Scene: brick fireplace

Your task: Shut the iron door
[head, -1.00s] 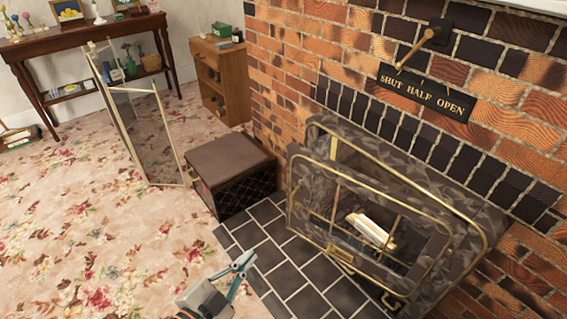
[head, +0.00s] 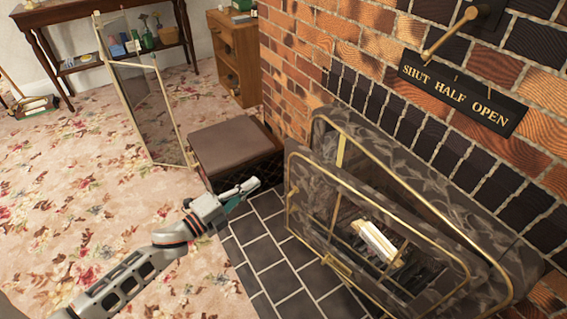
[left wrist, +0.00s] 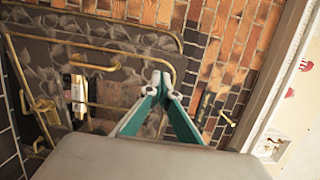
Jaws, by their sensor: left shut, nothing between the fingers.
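The iron door (head: 312,205) is a dark leaf-patterned panel with a brass rim and brass bars. In the head view it stands ajar, out from the matching fireplace surround (head: 400,165), with a gap showing along its top. A brass latch (head: 337,265) sits at its lower edge. My left gripper (head: 250,187) is shut and empty, left of the door and apart from it, over the edge of the brown-topped box. My right gripper is not in view.
A brown-topped box (head: 228,150) stands left of the fireplace. A brass-framed screen (head: 148,100) stands behind it. A brass lever (head: 450,33) sits on the brick wall above a "SHUT HALF OPEN" plate (head: 460,98). Dark hearth tiles (head: 270,255) in front are clear.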

